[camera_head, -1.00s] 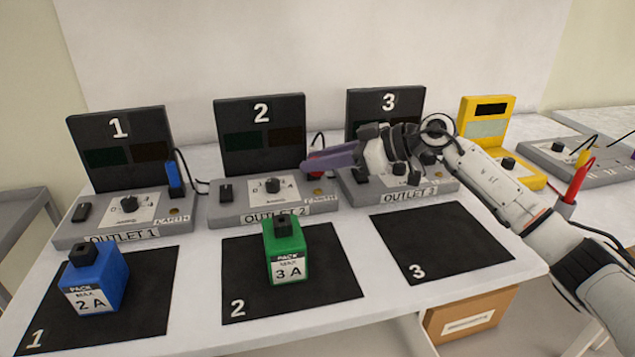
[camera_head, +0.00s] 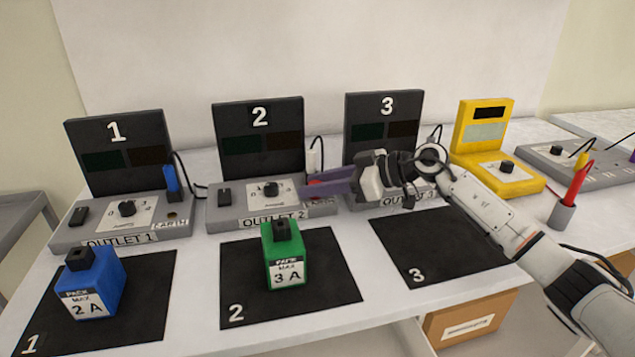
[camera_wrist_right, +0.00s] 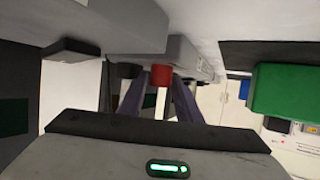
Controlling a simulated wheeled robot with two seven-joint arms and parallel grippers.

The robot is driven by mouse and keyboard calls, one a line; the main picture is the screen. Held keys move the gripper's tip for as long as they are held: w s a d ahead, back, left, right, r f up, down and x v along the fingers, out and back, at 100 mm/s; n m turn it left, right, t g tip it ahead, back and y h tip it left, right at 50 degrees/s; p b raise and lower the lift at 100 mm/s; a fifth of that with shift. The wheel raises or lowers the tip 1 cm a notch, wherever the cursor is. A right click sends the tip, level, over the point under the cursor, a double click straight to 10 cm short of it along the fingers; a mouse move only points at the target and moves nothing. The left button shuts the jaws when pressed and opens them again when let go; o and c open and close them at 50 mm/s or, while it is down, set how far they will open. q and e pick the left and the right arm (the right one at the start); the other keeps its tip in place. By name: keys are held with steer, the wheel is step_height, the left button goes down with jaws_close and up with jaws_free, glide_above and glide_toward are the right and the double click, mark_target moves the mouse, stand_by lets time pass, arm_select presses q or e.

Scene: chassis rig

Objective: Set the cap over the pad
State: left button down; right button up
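My right gripper (camera_head: 314,187), with purple fingers, is over the right end of the OUTLET 2 box (camera_head: 228,216). It is shut on a small red cap (camera_head: 316,179), which shows just behind the fingers. In the right wrist view the red cap (camera_wrist_right: 161,75) sits between the two fingers (camera_wrist_right: 160,88). The pad of outlet 2 is hidden behind the fingers, beside a partly covered EARTH label. I cannot tell whether the cap touches it. On outlet 1 a round brass pad (camera_head: 172,213) shows bare. My left gripper is not in view.
A white plug (camera_head: 315,156) on a cable stands behind the fingers. A green pack (camera_head: 285,255) and a blue pack (camera_head: 90,283) stand on black mats in front. Mat 3 (camera_head: 440,250) is empty. A yellow meter (camera_head: 486,140) and a grey cup (camera_head: 562,214) are at right.

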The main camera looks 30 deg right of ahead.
steer(key=shift+s+d+r, duration=0.1)
steer(key=shift+d+r, duration=0.05)
steer(key=shift+r, duration=0.15)
steer(key=v, duration=1.1)
steer(key=shift+s+r+b, duration=0.2)
steer(key=shift+r+b, duration=0.05)
steer(key=shift+b, duration=0.05)
steer(key=shift+d, duration=0.1)
